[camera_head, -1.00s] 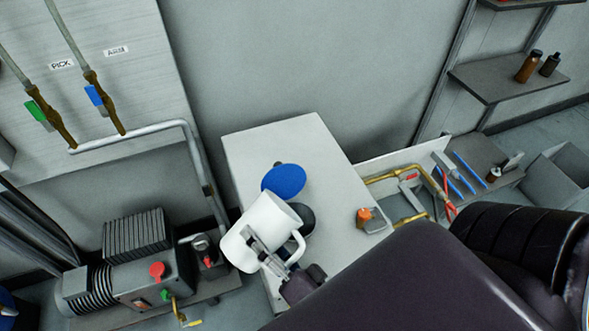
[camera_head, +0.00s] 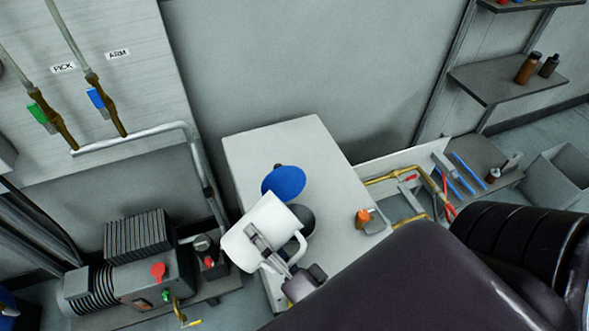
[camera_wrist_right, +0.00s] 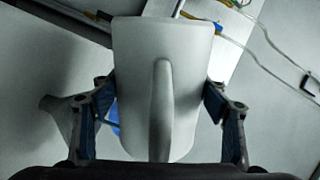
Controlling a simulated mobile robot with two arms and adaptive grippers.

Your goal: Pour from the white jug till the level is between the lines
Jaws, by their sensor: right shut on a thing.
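The white jug (camera_head: 250,243) is tilted in the head view, its open end toward the upper right. My right gripper (camera_head: 262,248) is shut on the jug. In the right wrist view the jug (camera_wrist_right: 150,60) stands between the two fingers of my right gripper (camera_wrist_right: 160,105), its handle facing the camera. A blue disc (camera_head: 284,181) lies beyond the jug on the pale bench (camera_head: 250,150). A dark round thing (camera_head: 301,219) sits beside the jug's mouth, partly hidden by it. No lines or liquid level can be made out. My left gripper is not in view.
An orange-capped item (camera_head: 363,217) stands on the bench's right side. A tray of tools and brass pipe (camera_head: 410,190) adjoins it. A pump with a red knob (camera_head: 158,270) is at lower left. Shelves with bottles (camera_head: 528,68) are at upper right.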

